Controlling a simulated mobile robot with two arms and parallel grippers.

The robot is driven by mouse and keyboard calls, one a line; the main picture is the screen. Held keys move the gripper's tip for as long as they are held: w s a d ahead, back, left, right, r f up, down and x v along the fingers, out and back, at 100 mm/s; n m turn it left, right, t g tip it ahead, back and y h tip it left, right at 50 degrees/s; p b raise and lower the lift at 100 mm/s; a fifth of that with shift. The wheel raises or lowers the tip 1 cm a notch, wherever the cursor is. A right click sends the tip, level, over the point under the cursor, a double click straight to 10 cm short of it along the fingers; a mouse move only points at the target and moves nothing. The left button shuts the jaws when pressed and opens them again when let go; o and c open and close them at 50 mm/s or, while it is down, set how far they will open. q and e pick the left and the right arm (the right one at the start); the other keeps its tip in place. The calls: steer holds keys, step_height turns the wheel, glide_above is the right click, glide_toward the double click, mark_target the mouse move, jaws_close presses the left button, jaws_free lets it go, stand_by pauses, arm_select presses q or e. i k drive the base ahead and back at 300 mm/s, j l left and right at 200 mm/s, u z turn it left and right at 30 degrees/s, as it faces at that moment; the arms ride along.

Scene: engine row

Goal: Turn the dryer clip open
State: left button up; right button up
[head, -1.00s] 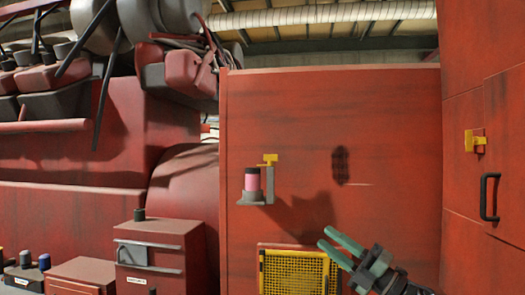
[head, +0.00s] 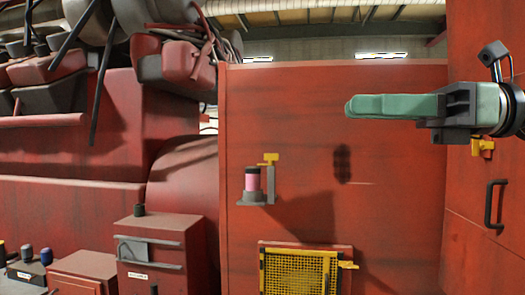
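A pink cylinder with a dark top, likely the dryer (head: 253,181), stands upright in a grey bracket on the red wall panel. A small yellow clip (head: 269,158) sits at the top of the bracket's upright, just right of the cylinder's top. My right gripper (head: 353,106) has green fingers pointing left. It is right of the clip and higher in the head view, apart from it. Its fingers overlap side-on, so their opening is hidden. My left gripper is out of view.
A yellow-framed mesh grille (head: 298,270) with a yellow latch (head: 348,265) is low on the panel. A yellow latch (head: 483,148) and a black handle (head: 494,204) are on the right wall. A red box (head: 152,255) stands at lower left.

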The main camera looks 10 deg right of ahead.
mark_target(271, 158)
steer(key=i, duration=1.85)
